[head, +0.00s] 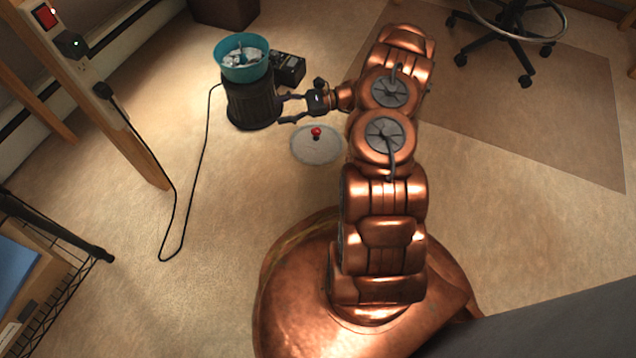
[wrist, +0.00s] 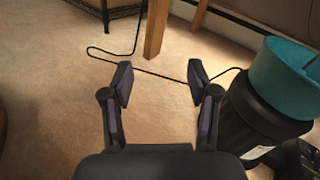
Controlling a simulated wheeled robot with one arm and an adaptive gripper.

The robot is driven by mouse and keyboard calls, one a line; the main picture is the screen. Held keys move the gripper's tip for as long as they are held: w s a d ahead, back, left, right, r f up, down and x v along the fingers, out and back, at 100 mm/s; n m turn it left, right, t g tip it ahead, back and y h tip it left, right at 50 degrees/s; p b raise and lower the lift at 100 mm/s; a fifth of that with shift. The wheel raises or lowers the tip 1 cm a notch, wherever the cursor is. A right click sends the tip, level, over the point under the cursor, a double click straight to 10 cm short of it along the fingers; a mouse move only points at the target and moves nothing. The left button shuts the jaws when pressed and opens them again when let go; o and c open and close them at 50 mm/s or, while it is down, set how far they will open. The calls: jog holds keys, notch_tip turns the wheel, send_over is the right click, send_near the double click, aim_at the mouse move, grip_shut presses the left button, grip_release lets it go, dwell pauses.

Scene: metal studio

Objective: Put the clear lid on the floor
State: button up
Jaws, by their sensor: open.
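The clear lid (head: 316,151) is a round see-through disc with a red knob (head: 316,132). In the head view it lies flat on the floor, just below my gripper in the picture. My gripper (head: 286,108) is open and empty, with its fingers pointing left toward the dark canister. The lid does not show in the wrist view.
A dark canister machine (head: 250,103) with a teal bowl (head: 243,68) on top stands left of my gripper. A black box (head: 288,69) is behind it. A black cord (head: 201,150) trails across the floor. A wheeled chair (head: 510,30) stands at the back right. Floor in front is clear.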

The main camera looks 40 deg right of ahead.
jog(key=s+a+r+n+g+h, duration=0.2)
jog(key=s+a+r+n+g, duration=0.4)
jog(key=a+r, duration=0.25)
jog(key=s+a+r+n+g+h, duration=0.3)
jog(key=s+a+r+n+g, duration=0.2)
jog(key=s+a+r, duration=0.4)
jog(key=s+d+r+n+h, duration=0.2)
jog(key=s+n+h, duration=0.2)
jog(key=s, duration=0.6)
jog(key=s+d+r+n+t+h, duration=0.1)
jog(key=s+n+h, duration=0.4)
jog(key=s, duration=0.6)
jog(key=shift+d+r+h, duration=0.4)
jog(key=shift+d+h, duration=0.35)
jog(key=shift+h, duration=0.15)
notch_tip(320, 180, up, 50)
jog(key=s+t+p, duration=0.1)
jog(key=s+p, duration=0.1)
jog(key=p, duration=4.5)
jog(key=shift+p, duration=0.3)
